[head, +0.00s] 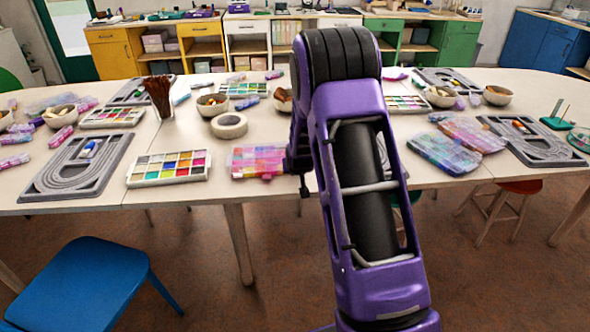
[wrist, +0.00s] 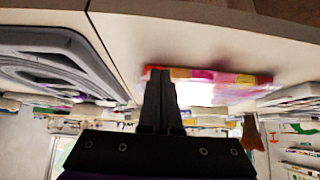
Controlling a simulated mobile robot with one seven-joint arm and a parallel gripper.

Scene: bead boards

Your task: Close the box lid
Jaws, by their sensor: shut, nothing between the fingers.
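A box with pink, orange and purple contents (head: 258,160) lies near the front edge of the table, just left of my arm. My arm hides part of the table to its right. In the wrist view, a blurred box with a pink and yellow edge and a bright white middle (wrist: 205,88) is close beyond my fingers. I cannot tell whether its lid is open or shut. My gripper (wrist: 160,72) is shut and empty, its fingertips overlapping the box's edge in that view. I cannot tell whether they touch it.
A white bead box (head: 168,168) and a grey bead board (head: 84,165) lie to the left. Two clear boxes (head: 443,152) (head: 473,134) lie at right. A blue chair (head: 85,285) stands in front.

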